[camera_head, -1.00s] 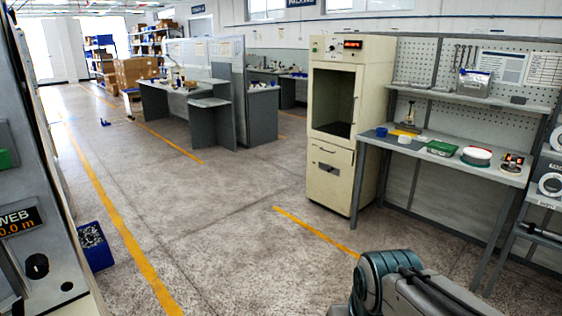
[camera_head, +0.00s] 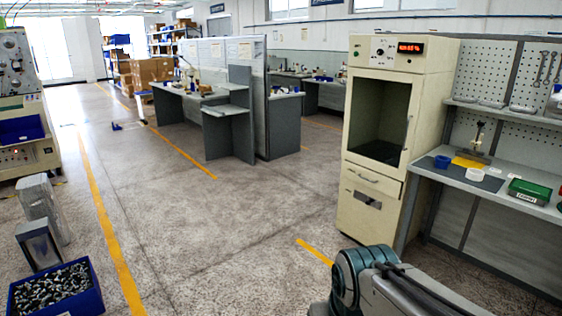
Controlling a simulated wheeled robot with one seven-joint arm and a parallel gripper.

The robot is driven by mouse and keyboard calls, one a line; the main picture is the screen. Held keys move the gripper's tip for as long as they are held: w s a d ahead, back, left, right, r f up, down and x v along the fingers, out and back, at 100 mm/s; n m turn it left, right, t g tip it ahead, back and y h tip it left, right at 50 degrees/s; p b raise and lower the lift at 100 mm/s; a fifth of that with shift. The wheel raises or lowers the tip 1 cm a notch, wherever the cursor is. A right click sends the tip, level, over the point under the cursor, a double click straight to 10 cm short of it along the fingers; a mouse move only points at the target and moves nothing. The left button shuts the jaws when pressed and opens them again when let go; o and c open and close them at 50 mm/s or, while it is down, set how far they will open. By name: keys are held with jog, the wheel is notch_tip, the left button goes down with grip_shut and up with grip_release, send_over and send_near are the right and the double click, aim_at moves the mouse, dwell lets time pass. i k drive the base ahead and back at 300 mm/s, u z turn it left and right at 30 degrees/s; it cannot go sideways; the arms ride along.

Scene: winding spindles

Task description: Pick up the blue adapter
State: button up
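A small round blue piece (camera_head: 442,162) sits on the grey workbench (camera_head: 545,211) at the right, at the left end of its top. It may be the blue adapter, but it is too small to be sure. A white round piece (camera_head: 474,174) is beside it, with a yellow sheet (camera_head: 468,162) behind. Part of my own arm shows at the bottom right, well in front of the bench. My gripper is out of the picture.
A cream cabinet (camera_head: 372,215) stands left of the bench. A green box (camera_head: 529,191) is on the bench. A blue bin of metal parts (camera_head: 88,277) is on the floor at bottom left. Grey desks (camera_head: 228,130) stand farther back. The middle floor is clear.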

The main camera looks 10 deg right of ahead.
aim_at(441, 163)
jog(key=z, duration=0.65)
jog(key=i, duration=1.85)
jog(key=z, duration=0.65)
jog(key=i, duration=2.15)
jog(key=z, duration=0.1)
